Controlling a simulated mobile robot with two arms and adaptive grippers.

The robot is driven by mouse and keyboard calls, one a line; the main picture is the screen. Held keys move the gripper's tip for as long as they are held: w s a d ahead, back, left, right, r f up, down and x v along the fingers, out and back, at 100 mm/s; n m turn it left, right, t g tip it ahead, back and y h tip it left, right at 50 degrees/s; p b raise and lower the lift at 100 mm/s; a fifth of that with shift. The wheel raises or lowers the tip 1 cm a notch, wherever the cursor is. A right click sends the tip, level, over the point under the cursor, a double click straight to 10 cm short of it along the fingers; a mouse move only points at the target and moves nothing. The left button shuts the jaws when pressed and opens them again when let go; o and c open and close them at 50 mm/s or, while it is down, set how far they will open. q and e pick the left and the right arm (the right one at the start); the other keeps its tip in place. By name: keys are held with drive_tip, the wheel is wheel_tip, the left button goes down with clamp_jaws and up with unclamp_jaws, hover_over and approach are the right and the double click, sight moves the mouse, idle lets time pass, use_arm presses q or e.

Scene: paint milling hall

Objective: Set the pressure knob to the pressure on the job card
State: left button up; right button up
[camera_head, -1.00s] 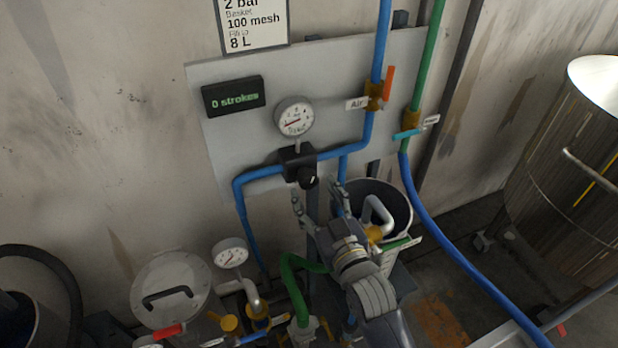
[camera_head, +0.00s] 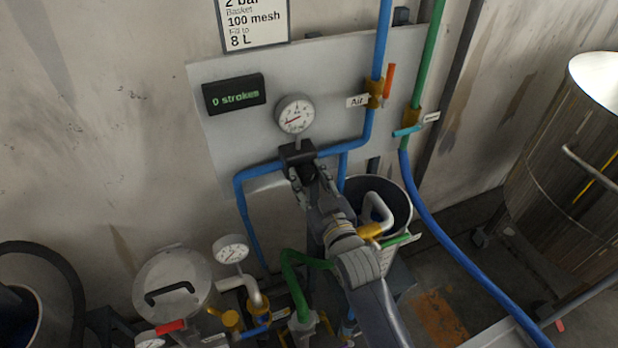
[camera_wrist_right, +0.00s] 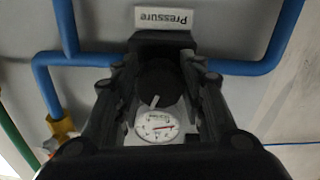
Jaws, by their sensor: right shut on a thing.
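The pressure knob (camera_wrist_right: 160,84) is black with a pale pointer line and sits on a black regulator block (camera_head: 296,153) in the blue pipe. My right gripper (camera_head: 308,182) reaches it from below. In the right wrist view my right gripper (camera_wrist_right: 160,76) has its fingers on both sides of the knob, shut on it. In the head view the fingers mostly hide the knob. The round white gauge (camera_head: 295,115) above has its red needle toward the lower left; its figures are too small to read surely. The job card (camera_head: 254,22) reads 2 bar, its top cut off.
A display (camera_head: 234,94) reads 0 strokes. An orange-handled air valve (camera_head: 376,92) and a teal-handled valve (camera_head: 407,130) are at the panel's right. A bucket (camera_head: 397,200) stands close to my right arm. A lidded vessel (camera_head: 172,285) and second gauge (camera_head: 232,249) are lower left.

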drive_tip(key=m+p, duration=0.2)
drive_tip(key=m, duration=0.1)
drive_tip(key=shift+r+m+p, duration=0.2)
drive_tip(key=shift+m+p, duration=0.95)
drive_tip(key=shift+m, duration=1.15)
drive_tip(key=shift+f, duration=0.1)
drive_tip(key=o, duration=1.1)
drive_tip(key=shift+s+f, duration=0.1)
drive_tip(key=shift+s, duration=0.05)
drive_tip(key=v, duration=1.1)
drive_tip(key=shift+s+d, duration=0.2)
drive_tip(key=shift+s, duration=0.1)
